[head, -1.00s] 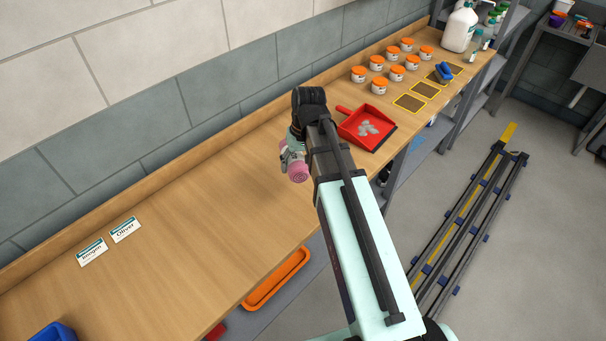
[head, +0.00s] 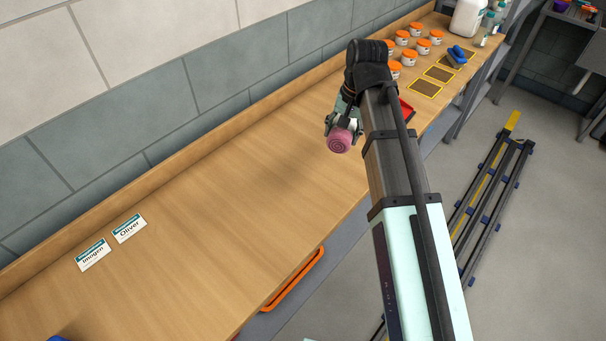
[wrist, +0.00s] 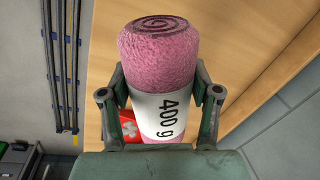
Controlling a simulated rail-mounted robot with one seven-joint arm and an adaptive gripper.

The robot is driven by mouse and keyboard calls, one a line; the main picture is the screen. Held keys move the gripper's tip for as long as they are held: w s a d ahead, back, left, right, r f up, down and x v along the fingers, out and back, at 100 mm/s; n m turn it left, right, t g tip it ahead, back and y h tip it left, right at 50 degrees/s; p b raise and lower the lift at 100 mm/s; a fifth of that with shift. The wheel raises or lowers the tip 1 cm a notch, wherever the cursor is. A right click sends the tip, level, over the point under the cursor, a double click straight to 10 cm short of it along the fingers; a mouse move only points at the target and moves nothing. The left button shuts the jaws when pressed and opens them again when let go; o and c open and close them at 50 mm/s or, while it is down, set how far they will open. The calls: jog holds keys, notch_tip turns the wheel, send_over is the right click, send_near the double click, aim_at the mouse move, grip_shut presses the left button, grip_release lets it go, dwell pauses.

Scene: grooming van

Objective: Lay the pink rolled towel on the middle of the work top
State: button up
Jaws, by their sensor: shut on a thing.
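The pink rolled towel (wrist: 158,62) is held in my gripper (wrist: 160,105), with its spiral end pointing away from the palm in the wrist view. A white band marked "400 g" wraps it between the two fingers. In the head view the towel (head: 339,141) hangs from my gripper (head: 343,118) above the work top (head: 215,215). It looks raised off the wood, though its exact height is hard to tell. The gripper is partly hidden by my arm.
Two name cards, Imogen (head: 93,254) and Oliver (head: 129,228), lie at the left of the work top. An orange tray (head: 292,280) sits below the front edge. The wood between is clear.

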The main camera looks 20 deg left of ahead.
jog(key=s+a+r+m+b, duration=0.2)
jog(key=a+r, duration=0.1)
jog(key=a, duration=0.3)
jog(key=s+a+r+m+b, duration=0.1)
jog(key=s+a+r+m, duration=0.15)
jog(key=a, duration=0.35)
jog(key=p, duration=0.3)
send_near(292, 181)
jog(key=shift+t, duration=0.4)
jog(key=f, duration=0.4)
jog(key=a+f, duration=0.1)
jog(key=f, duration=0.1)
jog(key=shift+s+f, duration=0.15)
jog(key=shift+s, duration=0.05)
jog(key=shift+f, duration=0.15)
jog(key=o, duration=1.2)
notch_tip(292, 181, up, 12)
jog(key=d+b, duration=0.1)
jog(key=b, duration=0.1)
jog(key=shift+s+d, duration=0.4)
jog(key=shift+s, duration=0.05)
